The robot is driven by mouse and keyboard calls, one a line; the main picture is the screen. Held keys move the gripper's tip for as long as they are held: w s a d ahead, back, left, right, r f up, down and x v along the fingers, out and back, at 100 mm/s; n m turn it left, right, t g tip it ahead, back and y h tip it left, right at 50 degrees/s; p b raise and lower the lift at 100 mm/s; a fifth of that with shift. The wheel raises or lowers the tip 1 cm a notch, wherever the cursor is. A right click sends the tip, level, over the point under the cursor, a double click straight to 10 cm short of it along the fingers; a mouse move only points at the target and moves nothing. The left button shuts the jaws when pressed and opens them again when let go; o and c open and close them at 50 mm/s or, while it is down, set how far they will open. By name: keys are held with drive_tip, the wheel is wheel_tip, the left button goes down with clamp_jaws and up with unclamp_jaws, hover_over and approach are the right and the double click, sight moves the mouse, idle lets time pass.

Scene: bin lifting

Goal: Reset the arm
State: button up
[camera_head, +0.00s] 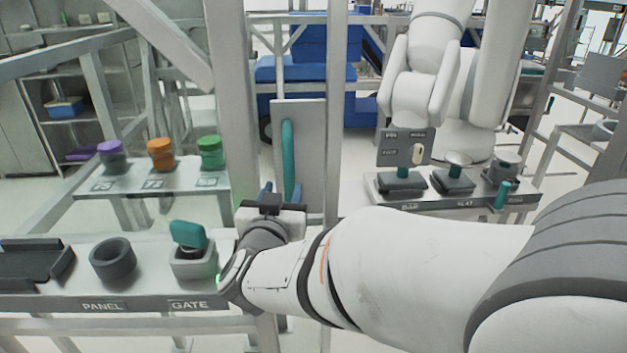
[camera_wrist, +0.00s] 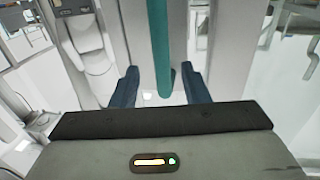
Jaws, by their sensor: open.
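My arm stretches across the lower right of the head view. My gripper (camera_head: 281,190) is at its end, in front of a grey upright panel (camera_head: 307,130) with a vertical teal bar (camera_head: 287,150). In the wrist view my gripper (camera_wrist: 160,80) has its two blue fingers spread apart. The teal bar (camera_wrist: 161,45) shows between them, with gaps on both sides. I cannot tell whether its lower end lies within the fingers' depth or just beyond them. No contact shows.
At left, a shelf (camera_head: 130,303) marked PANEL and GATE bears a dark ring (camera_head: 113,262) and a teal-lidded box (camera_head: 193,262). Behind are purple, orange and green knobs (camera_head: 210,151). Grey frame posts (camera_head: 335,120) stand close to my gripper. Another bench (camera_head: 470,200) is at right.

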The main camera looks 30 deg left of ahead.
drive_tip(key=w+d+r+g+y+p, duration=0.1)
drive_tip(key=w+d+r+g+p, duration=0.15)
drive_tip(key=w+d, duration=0.55)
drive_tip(key=s+d+f+g+h+p, duration=0.25)
drive_tip(key=d+g, duration=0.25)
drive_tip(key=d, duration=0.9)
drive_tip(key=s+d+f+m+g+h, duration=0.2)
drive_tip(key=s+d, duration=0.5)
drive_tip(key=d, duration=0.5)
drive_tip(key=s+d+f+m+g+h+p, duration=0.1)
drive_tip(key=s+d+f+m+g+h, duration=0.1)
drive_tip(key=s+d+g, duration=0.3)
drive_tip(key=s+d, duration=0.3)
drive_tip(key=d, duration=0.3)
drive_tip(key=shift+s+d+f+h+p, duration=0.2)
drive_tip(key=shift+d+f+h+p, duration=0.1)
drive_tip(key=shift+d+f+h, duration=0.05)
drive_tip(key=shift+c, duration=0.6)
drive_tip(key=shift+a, duration=0.1)
